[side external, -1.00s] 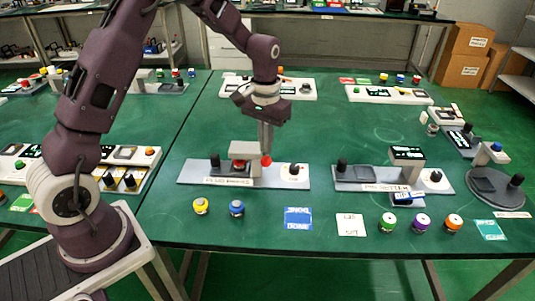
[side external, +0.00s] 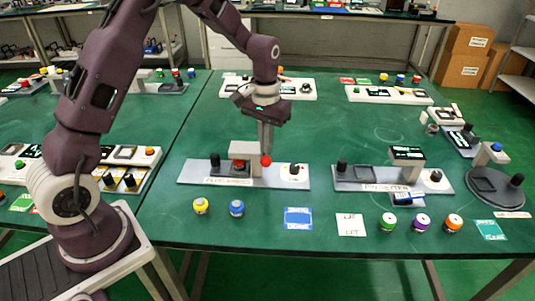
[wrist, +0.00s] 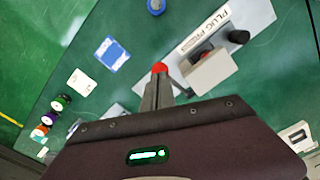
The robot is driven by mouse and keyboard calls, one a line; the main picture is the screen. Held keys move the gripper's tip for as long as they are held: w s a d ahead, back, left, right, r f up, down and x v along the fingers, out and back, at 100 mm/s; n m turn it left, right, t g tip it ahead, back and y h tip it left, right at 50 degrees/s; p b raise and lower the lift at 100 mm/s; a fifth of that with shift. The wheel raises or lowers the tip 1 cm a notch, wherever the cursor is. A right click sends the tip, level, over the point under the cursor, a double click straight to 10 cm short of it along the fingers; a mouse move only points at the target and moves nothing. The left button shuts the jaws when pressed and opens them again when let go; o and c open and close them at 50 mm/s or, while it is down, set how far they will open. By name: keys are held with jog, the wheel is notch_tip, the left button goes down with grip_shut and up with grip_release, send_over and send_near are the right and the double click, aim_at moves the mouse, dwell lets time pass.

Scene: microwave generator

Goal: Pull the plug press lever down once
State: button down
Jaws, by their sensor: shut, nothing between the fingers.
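The plug press (side external: 243,151) is a pale upright block on a light grey base plate in the middle of the table. The lever's arm is mostly hidden.
Yellow (side external: 200,206) and blue (side external: 237,208) round pieces lie in front. Another press-like station (side external: 392,177) stands to the right. The table in front is mostly clear.

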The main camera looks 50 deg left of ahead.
aim_at(266, 157)
jog(key=shift+f, duration=3.5)
jog(key=shift+r, duration=5.05)
jog(key=s+d+r+t, duration=0.25)
jog(key=s+r, duration=0.35)
jog(key=r, duration=0.3)
jog(key=s+d+r+m+t, duration=0.1)
jog(key=s+d+r, duration=0.1)
jog(key=s, duration=0.8)
jog(key=s+d+r+m+t, duration=0.2)
jog(key=s+r, duration=0.1)
jog(key=s, duration=0.8)
jog(key=shift+s+d+r, duration=0.2)
jog(key=shift+d+r, duration=0.05)
jog(key=shift+r, duration=0.15)
